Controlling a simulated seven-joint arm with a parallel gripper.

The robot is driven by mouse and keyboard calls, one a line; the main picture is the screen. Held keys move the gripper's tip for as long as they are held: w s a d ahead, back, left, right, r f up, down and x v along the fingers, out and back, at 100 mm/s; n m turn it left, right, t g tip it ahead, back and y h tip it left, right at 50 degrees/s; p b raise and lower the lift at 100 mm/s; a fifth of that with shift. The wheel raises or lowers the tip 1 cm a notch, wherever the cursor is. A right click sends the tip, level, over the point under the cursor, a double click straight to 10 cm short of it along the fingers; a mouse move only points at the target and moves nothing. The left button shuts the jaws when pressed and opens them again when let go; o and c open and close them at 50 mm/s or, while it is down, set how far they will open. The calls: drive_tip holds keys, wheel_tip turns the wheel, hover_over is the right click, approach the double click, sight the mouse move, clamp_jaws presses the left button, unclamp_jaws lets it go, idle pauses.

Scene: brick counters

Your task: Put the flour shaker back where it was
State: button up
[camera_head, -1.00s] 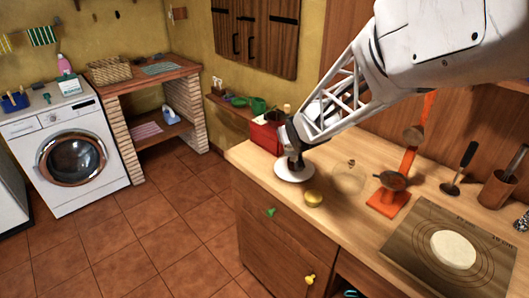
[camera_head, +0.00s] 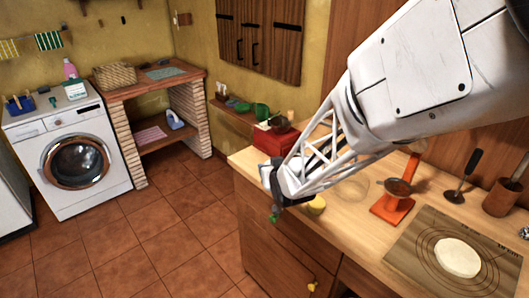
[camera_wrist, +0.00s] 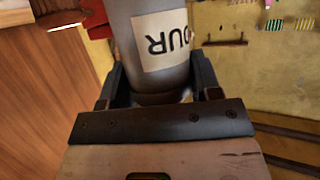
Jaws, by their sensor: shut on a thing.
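The flour shaker (camera_wrist: 148,60) is a grey cylinder with a cream label reading "OUR" in the wrist view. My gripper (camera_wrist: 158,88) is shut around it, one dark finger on each side. In the head view my gripper (camera_head: 277,190) is at the counter's near left edge, and the shaker is hidden by the wrist and arm. I cannot tell whether its base touches anything.
A red box (camera_head: 275,140) stands at the counter's back left. A yellow round item (camera_head: 317,205) is half hidden by my arm. An orange stand (camera_head: 393,208), a board with dough (camera_head: 457,257) and a wooden holder (camera_head: 502,197) stand to the right.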

drive_tip(key=shift+w, duration=0.1)
drive_tip(key=w+a, duration=0.2)
drive_tip(key=w, duration=0.5)
drive_tip(key=w+a+f, duration=0.1)
drive_tip(key=w+a, duration=0.1)
drive_tip(key=w, duration=0.6)
drive_tip(key=shift+a+f, duration=0.25)
drive_tip(key=shift+a, duration=0.05)
drive_tip(key=shift+f, duration=0.1)
drive_tip(key=shift+f, duration=1.65)
drive_tip(key=shift+f, duration=0.15)
drive_tip(key=o, duration=1)
